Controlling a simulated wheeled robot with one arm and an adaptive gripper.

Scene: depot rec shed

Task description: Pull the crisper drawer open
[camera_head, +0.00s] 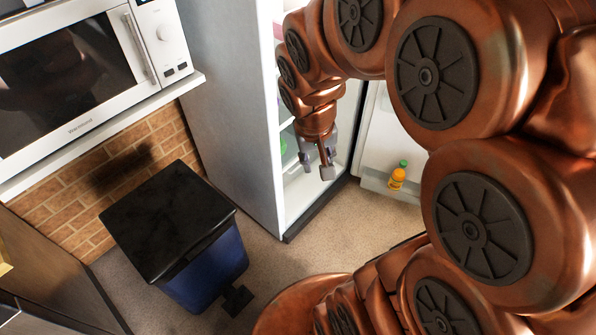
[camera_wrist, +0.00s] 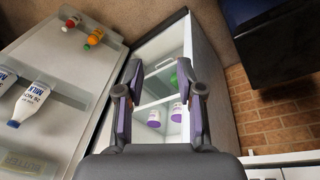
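The open fridge (camera_head: 235,95) stands in the middle of the head view. A pale panel low in its compartment, which looks like the crisper drawer front (camera_head: 306,195), is partly hidden behind my gripper (camera_head: 316,164). In the wrist view the fridge appears upside down, and the pale panel (camera_wrist: 163,46) lies near the top, beyond the fingertips. My gripper (camera_wrist: 160,88) is open, its two fingers apart with nothing held between them. It is at the fridge opening; I cannot tell whether it touches the drawer.
The fridge door (camera_head: 400,140) is swung open at right, holding an orange bottle (camera_head: 398,176) and a milk bottle (camera_wrist: 28,103). Purple-and-white tubs (camera_wrist: 154,117) stand inside. A black-lidded bin (camera_head: 168,220) stands left of the fridge, below a microwave (camera_head: 75,75).

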